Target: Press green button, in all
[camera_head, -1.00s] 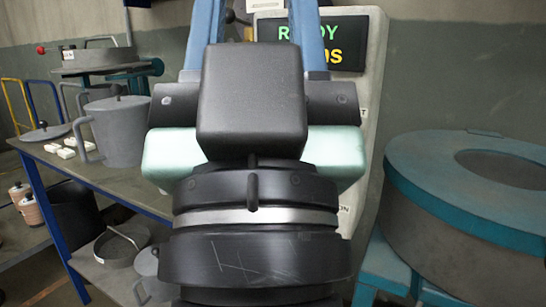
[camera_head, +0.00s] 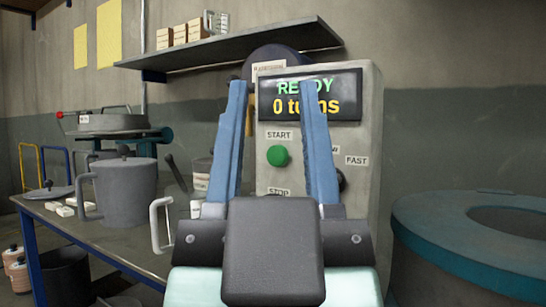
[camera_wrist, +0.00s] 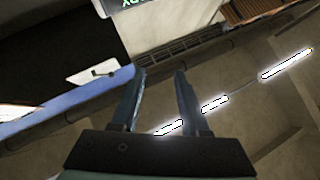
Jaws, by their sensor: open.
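The green button (camera_head: 278,156) is on the front of a grey control box (camera_head: 371,130), below the label START. The box's display (camera_head: 311,95) reads READY and 0 turns. My gripper (camera_head: 275,90) is open and empty, with its two blue fingers pointing up in front of the box. The green button shows between the fingers, apart from both. A STOP label shows lower down, but what is under it is hidden behind my gripper. A dark knob (camera_head: 341,180) beside the FAST label is partly covered by the right finger. The wrist view shows the open fingers (camera_wrist: 160,88) with nothing between them.
A table (camera_head: 110,240) at the left holds a grey pot (camera_head: 125,188) and small white blocks. A shelf (camera_head: 230,48) with small boxes is above. A round blue-rimmed drum (camera_head: 440,245) stands at the right.

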